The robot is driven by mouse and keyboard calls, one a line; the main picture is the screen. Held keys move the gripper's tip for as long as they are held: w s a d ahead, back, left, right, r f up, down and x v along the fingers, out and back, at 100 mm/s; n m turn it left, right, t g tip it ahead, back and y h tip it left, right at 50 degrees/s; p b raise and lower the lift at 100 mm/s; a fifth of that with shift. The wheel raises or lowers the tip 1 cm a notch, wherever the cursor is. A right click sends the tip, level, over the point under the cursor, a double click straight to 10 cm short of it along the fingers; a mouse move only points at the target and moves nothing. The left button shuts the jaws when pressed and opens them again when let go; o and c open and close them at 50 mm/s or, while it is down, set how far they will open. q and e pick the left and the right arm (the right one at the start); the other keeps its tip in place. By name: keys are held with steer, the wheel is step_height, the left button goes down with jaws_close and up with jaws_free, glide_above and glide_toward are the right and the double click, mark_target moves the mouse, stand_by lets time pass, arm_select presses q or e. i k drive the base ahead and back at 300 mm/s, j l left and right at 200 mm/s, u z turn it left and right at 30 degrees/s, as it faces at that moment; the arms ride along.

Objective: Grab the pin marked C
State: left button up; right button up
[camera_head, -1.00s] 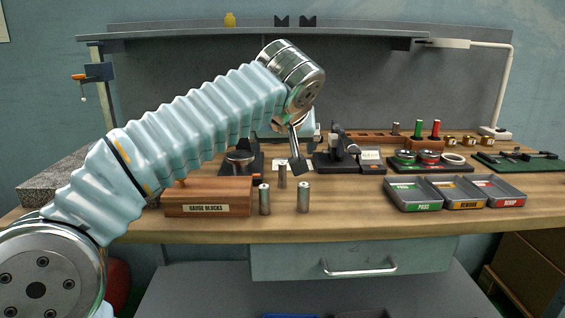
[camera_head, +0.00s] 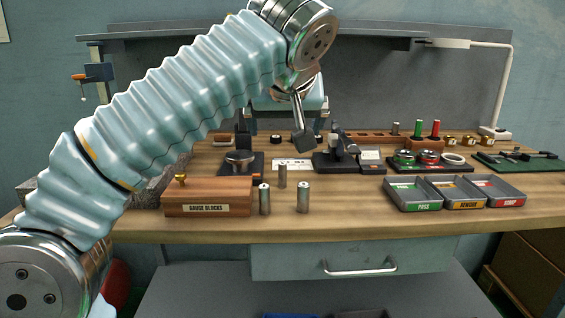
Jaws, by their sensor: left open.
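Three metal pins stand upright on the wooden bench: a front left pin (camera_head: 264,199), a front right pin (camera_head: 303,197) and a darker pin (camera_head: 282,176) a little behind them. The letters on the pins are too small to read, so I cannot tell which is C. My left gripper (camera_head: 303,138) hangs above and behind the pins, clear of them, with one dark fingertip plainly seen. It is open and holds nothing that I can see; my arm hides part of it. My right gripper is not in view.
A wooden gauge block box (camera_head: 235,208) stands just left of the pins. A dial stand (camera_head: 240,165) and a black fixture (camera_head: 335,160) stand behind. Labelled trays (camera_head: 414,207) are at the right. Bare bench lies between the pins and the trays.

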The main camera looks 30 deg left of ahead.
mark_target(281, 165)
steer(key=k+l, duration=0.8)
steer(key=k, duration=0.05)
